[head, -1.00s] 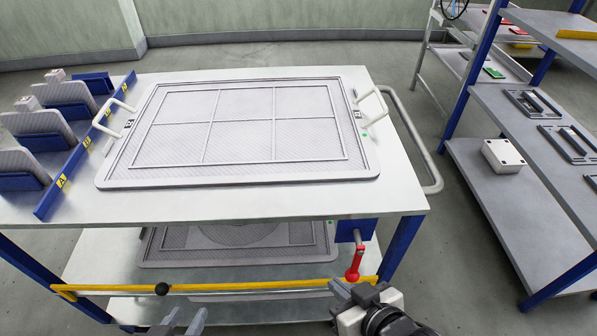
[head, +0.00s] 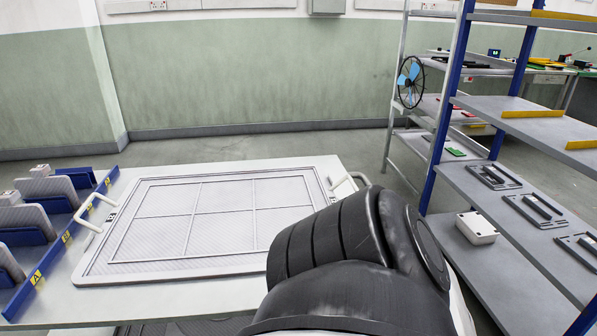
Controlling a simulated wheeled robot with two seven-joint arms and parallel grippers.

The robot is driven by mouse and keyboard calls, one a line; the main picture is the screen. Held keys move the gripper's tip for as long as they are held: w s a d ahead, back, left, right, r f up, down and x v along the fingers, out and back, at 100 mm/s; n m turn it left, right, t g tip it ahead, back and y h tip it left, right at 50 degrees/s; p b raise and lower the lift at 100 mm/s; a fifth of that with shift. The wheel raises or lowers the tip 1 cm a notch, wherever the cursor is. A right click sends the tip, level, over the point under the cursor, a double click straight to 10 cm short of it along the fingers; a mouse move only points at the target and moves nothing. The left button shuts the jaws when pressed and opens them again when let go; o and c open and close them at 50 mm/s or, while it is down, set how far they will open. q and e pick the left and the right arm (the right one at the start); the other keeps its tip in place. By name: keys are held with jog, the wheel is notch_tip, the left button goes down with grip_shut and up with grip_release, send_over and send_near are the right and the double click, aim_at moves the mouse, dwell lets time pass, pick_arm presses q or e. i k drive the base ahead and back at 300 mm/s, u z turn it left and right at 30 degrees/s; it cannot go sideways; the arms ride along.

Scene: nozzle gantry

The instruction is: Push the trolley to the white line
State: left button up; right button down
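The trolley (head: 250,307) stands directly in front of me in the head view, with a white top. A large grey framed tray (head: 200,222) with a ribbed panel lies on it, with white handles at its left (head: 93,211) and right (head: 350,180) ends. A dark, ribbed part of my own arm fills the lower middle right and covers the tray's near right corner and the trolley's right side. Neither gripper shows in this view. The trolley's yellow front bar and lower shelf are out of sight or hidden. I see no white line on the floor.
A blue rail (head: 70,232) with letter labels and upright grey plates in blue holders line the trolley's left side. A blue-post shelf rack (head: 500,205) with a white box (head: 477,228) stands close on the right. A fan (head: 410,82) and green wall (head: 250,85) are behind; floor between is clear.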

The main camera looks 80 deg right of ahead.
aim_at(47, 298)
jog(key=k, duration=1.8)
jog(key=z, duration=1.75)
jog(key=i, duration=0.5)
jog(key=z, duration=0.05)
jog(key=k, duration=1.2)
jog(key=z, duration=0.65)
jog(key=i, duration=0.9)
jog(key=u, duration=0.75)
jog(key=i, duration=0.8)
jog(key=u, duration=0.6)
jog(key=i, duration=0.4)
